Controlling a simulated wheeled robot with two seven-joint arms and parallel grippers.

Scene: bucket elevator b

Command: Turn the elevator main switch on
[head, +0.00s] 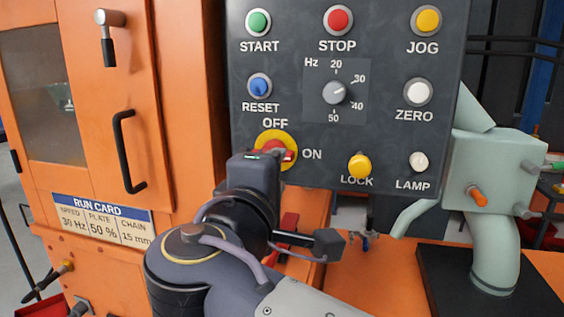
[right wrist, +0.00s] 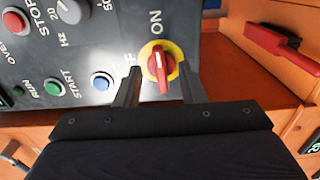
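The main switch is a red handle on a round yellow plate (head: 264,137), low on the left of the dark control panel (head: 300,120), between the OFF and ON labels. In the head view its red handle (head: 288,155) lies roughly level, towards ON, partly hidden by my right gripper (head: 282,156). In the right wrist view the red handle (right wrist: 163,75) stands between the two fingers of my right gripper (right wrist: 160,88), its white mark facing the ON label. A gap shows on both sides of the handle, so the gripper is open. My left gripper is not in view.
Above the switch are the RESET button (head: 259,87) and a Hz knob (head: 335,92); the yellow LOCK knob (head: 359,166) is to its right. An orange cabinet (head: 180,100) with a black handle (head: 128,150) stands left. A pale green machine (head: 495,180) stands right.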

